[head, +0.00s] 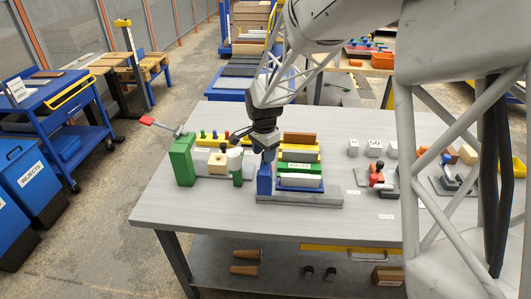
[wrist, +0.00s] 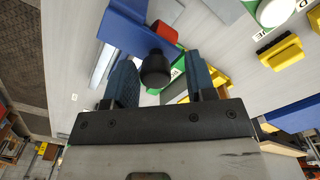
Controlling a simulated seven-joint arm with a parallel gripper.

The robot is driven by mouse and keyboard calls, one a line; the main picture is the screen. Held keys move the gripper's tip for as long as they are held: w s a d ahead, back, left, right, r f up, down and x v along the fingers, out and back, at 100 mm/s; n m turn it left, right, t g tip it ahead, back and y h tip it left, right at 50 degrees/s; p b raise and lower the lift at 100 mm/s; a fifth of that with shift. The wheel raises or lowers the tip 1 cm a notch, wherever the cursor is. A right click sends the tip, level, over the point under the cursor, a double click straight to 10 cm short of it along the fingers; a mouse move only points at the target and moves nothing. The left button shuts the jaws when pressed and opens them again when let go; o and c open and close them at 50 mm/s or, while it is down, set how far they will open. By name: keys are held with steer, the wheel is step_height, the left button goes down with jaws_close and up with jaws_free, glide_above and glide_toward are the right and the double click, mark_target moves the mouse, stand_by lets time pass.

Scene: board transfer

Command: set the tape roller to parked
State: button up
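The tape roller station (head: 299,167) has a green part with a white label, probably reading "ROLLER", among stacked white, yellow and blue parts. A blue upright block (head: 264,180) stands at its left end. My gripper (head: 266,153) is low over that end. In the wrist view, my gripper (wrist: 160,82) is open, with a black round knob (wrist: 155,68) between its fingers and gaps visible on both sides. A red cylinder (wrist: 163,32) lies beyond the knob. The blue block (wrist: 122,28) is close by, upper left. Whether the knob belongs to the roller, I cannot tell.
A green block (head: 182,160) with a red-tipped lever (head: 147,121) stands at the left. A white-topped green cylinder (head: 236,165) is just left of my gripper. Small levers (head: 380,178) stand at the right. The table's front left (head: 200,208) is clear.

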steer(key=shift+o, duration=0.2)
steer(key=shift+d+r, duration=0.1)
steer(key=shift+r, duration=3.8)
steer(key=shift+s, duration=0.1)
steer(key=shift+s+d+r, duration=0.15)
steer(key=shift+d+r, duration=0.1)
steer(key=shift+d, duration=0.05)
steer(key=s+d+r+n+t, duration=0.15)
steer(key=s+d+r, duration=0.25)
steer(key=s+d, duration=0.4)
steer(key=s+d+r+n, duration=0.3)
steer(key=s+d+r, duration=0.2)
steer(key=s+d, duration=0.3)
steer(key=s+d+n, duration=0.2)
steer(key=s+d, duration=0.2)
steer(key=s, duration=0.6)
steer(key=s+d+f+n+t, duration=0.1)
steer(key=s+d, duration=0.4)
steer(key=s, duration=0.5)
steer(key=shift+s+n, duration=0.3)
steer(key=shift+n, duration=0.35)
